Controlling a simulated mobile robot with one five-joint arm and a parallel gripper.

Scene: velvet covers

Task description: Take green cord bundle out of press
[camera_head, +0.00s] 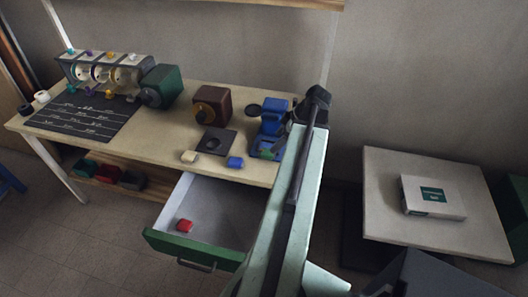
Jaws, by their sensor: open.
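The blue press (272,122) stands at the right end of the workbench. A small green piece (267,154), which looks like the green cord bundle, shows low at the press's front; whether it is clamped is too small to tell. My pale green arm rises in front of the bench's right end and hides part of the press's right side. The dark end of my arm, with my gripper (299,110), is just right of the press's top. It appears open and apart from the green piece; its fingertips are hard to make out.
On the workbench (165,128) are a green box (162,87), a brown box (212,104), a dark plate (216,142), and cream and blue blocks. An open drawer (222,205) below holds a red block (184,226). A side table (440,230) bears a white box (432,196).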

